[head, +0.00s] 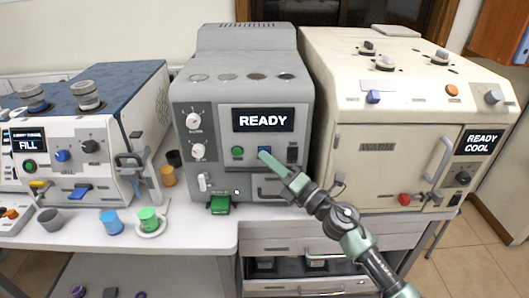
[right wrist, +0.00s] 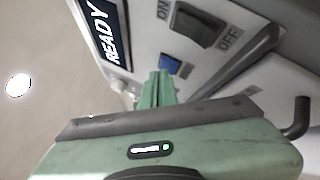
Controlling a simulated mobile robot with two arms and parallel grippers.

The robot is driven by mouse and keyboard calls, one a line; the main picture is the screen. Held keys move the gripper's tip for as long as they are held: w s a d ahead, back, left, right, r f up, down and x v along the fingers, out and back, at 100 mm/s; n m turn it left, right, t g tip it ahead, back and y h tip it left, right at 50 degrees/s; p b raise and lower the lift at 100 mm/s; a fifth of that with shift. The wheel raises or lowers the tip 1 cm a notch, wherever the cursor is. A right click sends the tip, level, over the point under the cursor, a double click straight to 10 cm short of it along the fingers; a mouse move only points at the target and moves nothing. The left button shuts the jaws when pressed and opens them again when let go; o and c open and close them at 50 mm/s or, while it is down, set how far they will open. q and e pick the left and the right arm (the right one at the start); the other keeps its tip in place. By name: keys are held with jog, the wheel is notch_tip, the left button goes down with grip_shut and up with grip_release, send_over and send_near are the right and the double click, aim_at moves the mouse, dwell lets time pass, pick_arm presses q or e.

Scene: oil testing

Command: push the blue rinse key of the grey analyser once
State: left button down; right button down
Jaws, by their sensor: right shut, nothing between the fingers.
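The grey analyser (head: 245,52) stands at the middle of the bench, and its screen reads READY. The blue rinse key (head: 264,150) is on its front panel below the screen, right of a green key (head: 238,152). The blue key also shows in the right wrist view (right wrist: 170,65). My right gripper (head: 264,155) is shut and empty, its fingertips right at the blue key's lower edge. In the right wrist view the shut fingers (right wrist: 157,78) point at the key; I cannot tell whether they touch it. My left gripper is not in view.
A black ON/OFF switch (head: 292,155) sits right of the blue key. A cream WARM cabinet (head: 375,160) stands close on the right, a blue-topped machine (head: 90,140) on the left. A blue cup (head: 110,222) and a green cup (head: 149,219) stand near the bench's front edge.

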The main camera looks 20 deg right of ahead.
jog(key=shift+w+d, duration=0.1)
jog(key=shift+w, duration=0.1)
dwell(0.3)
jog(key=shift+s, duration=0.15)
jog(key=shift+s+a, duration=0.25)
jog(key=shift+s, duration=0.45)
jog(key=shift+s+a+p, duration=0.2)
jog(key=shift+s+a, duration=0.05)
jog(key=shift+s, duration=0.55)
jog(key=shift+s+a+p, duration=0.2)
jog(key=shift+s+p, duration=0.05)
jog(key=shift+s, duration=0.55)
jog(key=shift+s+a+p, duration=0.2)
jog(key=shift+s+a, duration=0.05)
jog(key=shift+s, duration=0.55)
